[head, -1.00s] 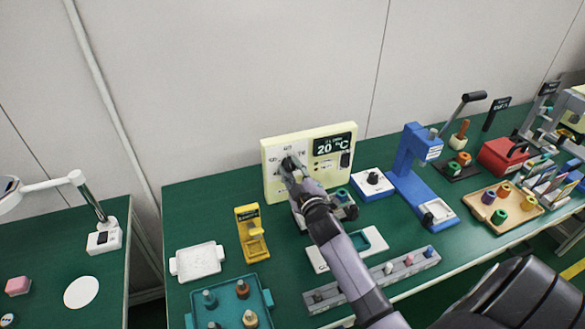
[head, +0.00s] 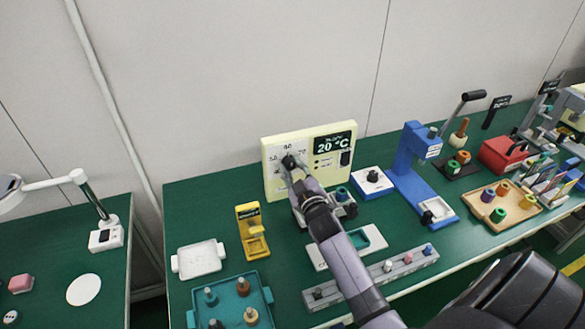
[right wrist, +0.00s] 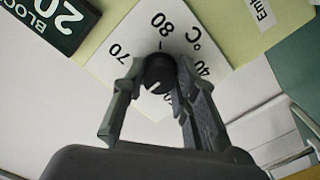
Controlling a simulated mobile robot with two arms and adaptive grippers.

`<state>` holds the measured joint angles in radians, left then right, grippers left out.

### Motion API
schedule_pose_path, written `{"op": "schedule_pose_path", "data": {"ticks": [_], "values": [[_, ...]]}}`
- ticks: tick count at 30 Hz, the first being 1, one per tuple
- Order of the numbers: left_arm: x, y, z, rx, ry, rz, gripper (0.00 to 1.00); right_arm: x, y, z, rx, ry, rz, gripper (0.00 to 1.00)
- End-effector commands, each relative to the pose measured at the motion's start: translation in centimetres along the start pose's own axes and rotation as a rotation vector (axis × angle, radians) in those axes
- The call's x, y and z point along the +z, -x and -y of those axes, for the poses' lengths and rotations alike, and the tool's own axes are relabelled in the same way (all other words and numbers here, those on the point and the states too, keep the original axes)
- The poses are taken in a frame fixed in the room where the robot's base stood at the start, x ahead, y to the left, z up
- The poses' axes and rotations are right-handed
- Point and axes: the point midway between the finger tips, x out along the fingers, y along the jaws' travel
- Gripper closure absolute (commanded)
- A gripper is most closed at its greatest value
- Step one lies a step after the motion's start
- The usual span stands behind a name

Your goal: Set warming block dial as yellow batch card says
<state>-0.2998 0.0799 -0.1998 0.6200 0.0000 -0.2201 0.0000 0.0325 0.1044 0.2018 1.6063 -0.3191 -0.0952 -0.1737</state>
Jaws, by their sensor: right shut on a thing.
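The warming block's cream panel (head: 274,188) stands upright at the back of the green bench, its display (head: 330,144) reading 20 °C. The black dial (head: 289,161) sits on a white numbered scale. In the right wrist view the dial (right wrist: 158,73) shows a white mark on its lower-left side; 70, 80 and 40 are readable, and other numbers are partly covered by the fingers. My right gripper (right wrist: 156,92) is shut on the dial, one finger on each side. I cannot make out a yellow batch card with readable text. My left gripper is out of view.
A yellow stand (head: 250,230), white tray (head: 199,259) and teal tray (head: 228,286) lie left of my right arm. A grey strip (head: 375,272) lies along the front. A blue press (head: 410,165) stands to the right. Bare green bench lies left of the panel.

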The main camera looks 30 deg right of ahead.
Motion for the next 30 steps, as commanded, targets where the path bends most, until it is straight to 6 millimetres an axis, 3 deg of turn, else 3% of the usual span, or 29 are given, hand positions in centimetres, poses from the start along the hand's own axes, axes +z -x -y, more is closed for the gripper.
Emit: {"op": "schedule_pose_path", "data": {"ticks": [1,2,10,22,30], "values": [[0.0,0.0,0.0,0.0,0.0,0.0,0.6,0.2,0.1,0.1,-0.002,0.0,0.005,1.0],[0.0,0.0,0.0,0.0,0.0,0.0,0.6,0.2,0.1,0.1,-0.003,0.0,0.005,0.71],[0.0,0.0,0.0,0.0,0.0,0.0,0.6,0.1,0.0,0.1,-0.001,0.001,0.002,0.53],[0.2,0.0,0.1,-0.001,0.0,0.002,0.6,0.1,0.8,0.1,-0.001,0.001,0.002,0.53],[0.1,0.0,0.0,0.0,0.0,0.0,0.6,0.2,5.9,0.1,-0.002,0.0,0.004,0.53]]}}
